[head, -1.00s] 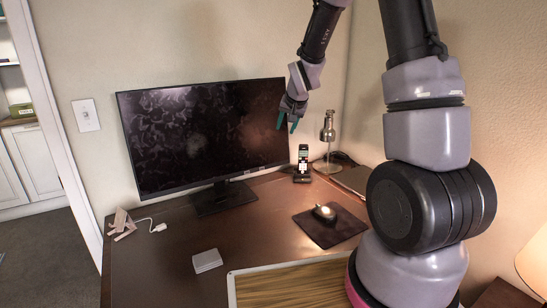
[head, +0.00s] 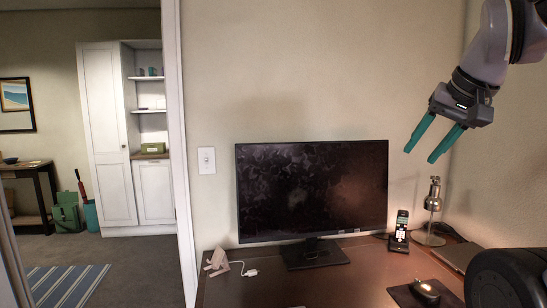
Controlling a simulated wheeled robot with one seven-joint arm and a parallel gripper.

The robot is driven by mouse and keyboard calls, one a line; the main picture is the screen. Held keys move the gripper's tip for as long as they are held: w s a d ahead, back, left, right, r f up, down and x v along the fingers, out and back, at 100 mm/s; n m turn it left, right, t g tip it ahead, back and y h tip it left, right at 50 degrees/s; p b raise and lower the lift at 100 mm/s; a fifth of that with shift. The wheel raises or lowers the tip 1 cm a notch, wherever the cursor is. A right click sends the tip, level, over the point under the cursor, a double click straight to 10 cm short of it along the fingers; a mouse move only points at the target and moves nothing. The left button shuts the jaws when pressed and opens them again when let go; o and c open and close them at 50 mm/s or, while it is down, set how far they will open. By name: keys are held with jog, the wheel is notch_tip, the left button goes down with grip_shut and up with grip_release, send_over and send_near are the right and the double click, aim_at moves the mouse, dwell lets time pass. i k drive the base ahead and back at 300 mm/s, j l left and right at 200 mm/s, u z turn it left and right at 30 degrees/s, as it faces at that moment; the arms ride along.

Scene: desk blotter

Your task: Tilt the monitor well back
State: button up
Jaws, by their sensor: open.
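The black monitor (head: 312,190) stands on its dark base (head: 314,253) near the back of the desk. Its screen is dark and looks close to upright. My gripper (head: 428,151) is up at the right, above and to the right of the monitor's top right corner. Its two teal fingers are apart and point down to the left, with nothing between them. It appears clear of the monitor.
A cordless phone (head: 400,230) and a metal lamp (head: 433,205) stand right of the monitor. A mouse (head: 425,290) lies at the front right. A small pale stand (head: 217,261) and a white cable (head: 246,268) lie left.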

aim_at(286, 190)
jog(key=j+u, duration=0.15)
jog(key=j, duration=3.15)
jog(key=i+l+u, duration=0.2)
jog(key=k, duration=0.05)
